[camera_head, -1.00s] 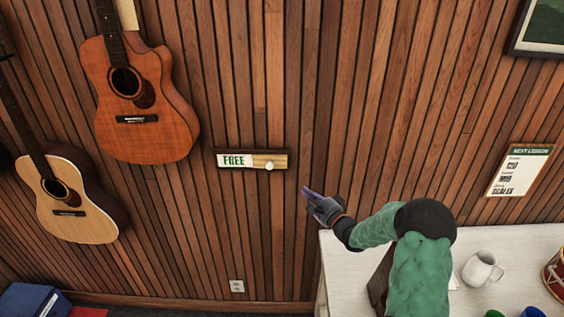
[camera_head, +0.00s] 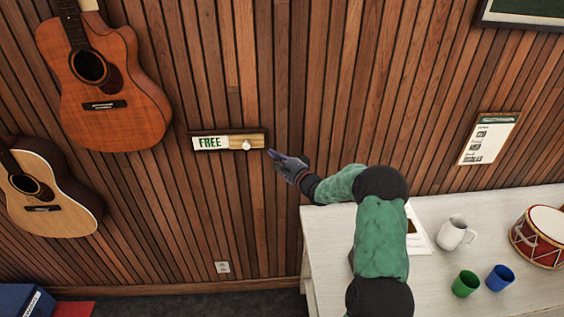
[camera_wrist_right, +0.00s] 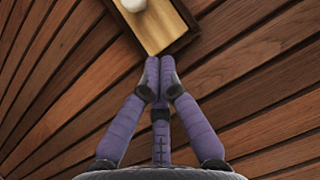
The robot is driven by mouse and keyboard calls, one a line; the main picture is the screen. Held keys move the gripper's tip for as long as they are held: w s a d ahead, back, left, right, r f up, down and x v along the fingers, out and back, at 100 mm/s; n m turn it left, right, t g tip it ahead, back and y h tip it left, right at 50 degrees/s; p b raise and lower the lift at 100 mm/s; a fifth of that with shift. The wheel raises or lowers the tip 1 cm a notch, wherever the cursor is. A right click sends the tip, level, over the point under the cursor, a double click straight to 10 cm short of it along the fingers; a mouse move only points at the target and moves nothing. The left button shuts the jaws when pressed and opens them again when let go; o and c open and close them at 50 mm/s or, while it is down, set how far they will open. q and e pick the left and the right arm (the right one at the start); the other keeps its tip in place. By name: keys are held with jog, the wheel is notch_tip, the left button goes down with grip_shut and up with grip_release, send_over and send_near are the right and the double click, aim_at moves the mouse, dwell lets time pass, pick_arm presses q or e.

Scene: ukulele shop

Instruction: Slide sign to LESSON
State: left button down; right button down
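The wall sign (camera_head: 229,142) is a small dark-framed wooden strip. Its white panel reads FREE at the left, and a pale round knob (camera_head: 246,145) sits right of the word. Bare light wood shows at the sign's right end. In the right wrist view the sign's end (camera_wrist_right: 160,30) and the knob (camera_wrist_right: 133,4) show at the top. My right gripper (camera_head: 270,153) is at the sign's right end, to the right of the knob and apart from it. Its fingertips (camera_wrist_right: 160,62) are together with nothing between them. Whether they touch the frame is unclear. My left gripper is not in view.
Two guitars (camera_head: 103,90) hang on the wall at left. A white table (camera_head: 330,232) at right holds a mug (camera_head: 452,233), green cup (camera_head: 465,284), blue cup (camera_head: 499,278) and drum (camera_head: 540,238). A lesson notice (camera_head: 489,139) hangs above it. The wall around the sign is clear.

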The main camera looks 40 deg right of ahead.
aim_at(249, 141)
jog(key=w, duration=0.1)
jog(key=w+a, duration=0.1)
jog(key=w, duration=0.1)
jog(key=w+a, duration=0.1)
jog(key=shift+w+a+r, duration=0.15)
jog(key=shift+w+r, duration=0.1)
jog(key=shift+r, duration=0.1)
jog(key=shift+w+a+r, duration=0.1)
jog(key=shift+w+a, duration=0.25)
jog(key=shift+a, duration=0.1)
jog(key=shift+a, duration=0.1)
jog(key=w+a+b, duration=0.1)
jog(key=w+a, duration=0.1)
jog(key=a, duration=0.1)
jog(key=w+a+b, duration=0.1)
jog(key=w+a, duration=0.1)
jog(key=a, duration=0.2)
jog(key=w+a+b, duration=0.1)
jog(key=w+a, duration=0.2)
jog(key=a, duration=0.1)
jog(key=shift+a+b, duration=0.25)
jog(key=shift+b, duration=0.05)
jog(key=shift+w+a, duration=0.25)
jog(key=shift+a, duration=0.1)
